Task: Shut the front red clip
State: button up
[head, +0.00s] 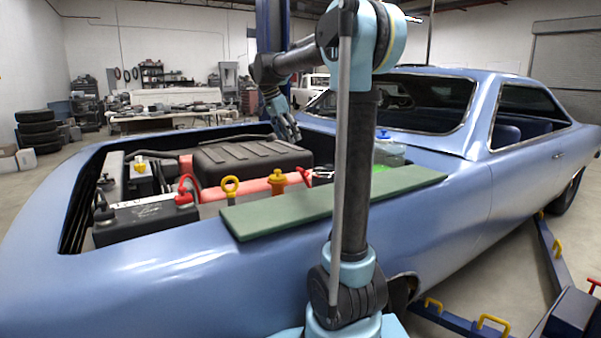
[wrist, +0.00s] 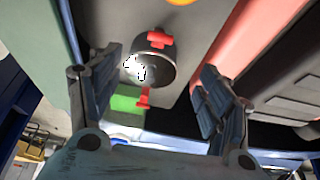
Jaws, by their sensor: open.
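In the wrist view a short dark ring or tube carries two red clips. One red clip (wrist: 158,40) is on its upper edge and the other red clip (wrist: 144,97) is at its lower edge. I cannot tell for certain which is the front one, or how far either stands open. A shiny white and black patch (wrist: 135,68) shows at the ring's left side. My gripper (wrist: 160,92) is open and empty, its fingers either side of the ring and apart from it. In the head view my gripper (head: 288,130) hangs over the engine bay's rear part.
A black box-shaped cover (head: 250,158) and a battery (head: 145,220) with a red clamp fill much of the bay. A yellow ring handle (head: 230,188) and an orange cap (head: 277,184) stand near a green fender mat (head: 270,214). A green block (wrist: 126,103) lies beside the ring.

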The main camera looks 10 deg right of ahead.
aim_at(302, 171)
jog(key=x, duration=1.7)
jog(key=shift+f, duration=0.1)
jog(key=c, duration=1.6)
